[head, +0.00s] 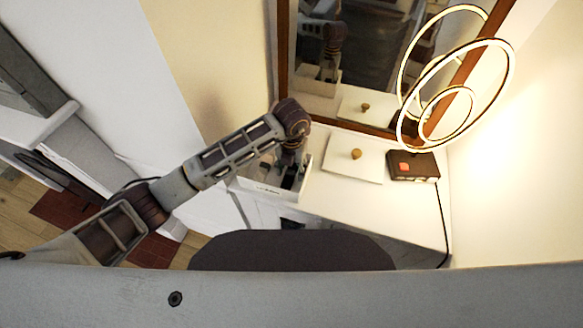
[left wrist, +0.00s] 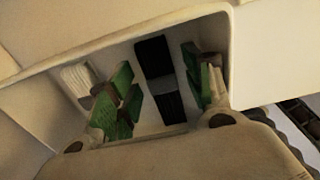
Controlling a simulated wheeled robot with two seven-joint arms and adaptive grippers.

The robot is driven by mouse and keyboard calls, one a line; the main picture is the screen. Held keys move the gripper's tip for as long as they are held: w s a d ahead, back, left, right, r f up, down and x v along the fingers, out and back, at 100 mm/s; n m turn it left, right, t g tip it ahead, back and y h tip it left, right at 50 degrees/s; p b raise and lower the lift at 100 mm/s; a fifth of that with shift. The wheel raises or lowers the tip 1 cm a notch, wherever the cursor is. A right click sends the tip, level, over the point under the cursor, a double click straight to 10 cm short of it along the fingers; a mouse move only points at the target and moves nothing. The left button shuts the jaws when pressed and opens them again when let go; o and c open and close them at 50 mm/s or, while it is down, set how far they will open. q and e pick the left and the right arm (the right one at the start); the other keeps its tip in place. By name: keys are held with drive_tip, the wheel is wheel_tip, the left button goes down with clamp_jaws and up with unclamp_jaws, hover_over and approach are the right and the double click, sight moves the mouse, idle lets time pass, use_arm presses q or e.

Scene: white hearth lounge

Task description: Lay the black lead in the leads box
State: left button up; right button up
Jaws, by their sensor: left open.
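The leads box (head: 258,187) is an open white box on the white table top, and its wall (left wrist: 110,47) fills much of the left wrist view. The black lead (left wrist: 154,58) lies inside it as a dark bundle on the pale floor. My left gripper (head: 292,182) reaches down into the box. In the left wrist view its green-padded fingers (left wrist: 162,84) stand apart, one on each side of the black lead, with visible gaps. My right gripper is not in view.
A white bundle (left wrist: 76,77) lies in the box's left corner. A white lid-like panel (head: 340,163) with a wooden knob and a dark box (head: 413,166) with an orange patch are to the right. A ring lamp (head: 500,88) and a framed mirror (head: 360,45) stand behind.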

sight(292, 170)
use_arm(q)
drive_tip(key=shift+r+p, duration=1.3)
drive_tip(key=shift+r, duration=0.8)
drive_tip(key=shift+r+p, duration=1.05)
drive_tip(key=shift+r, duration=0.65)
wheel_tip(292, 170, up, 5)
drive_tip(key=p, duration=0.2)
drive_tip(key=shift+p, duration=0.3)
drive_tip(key=shift+s+f, duration=0.1)
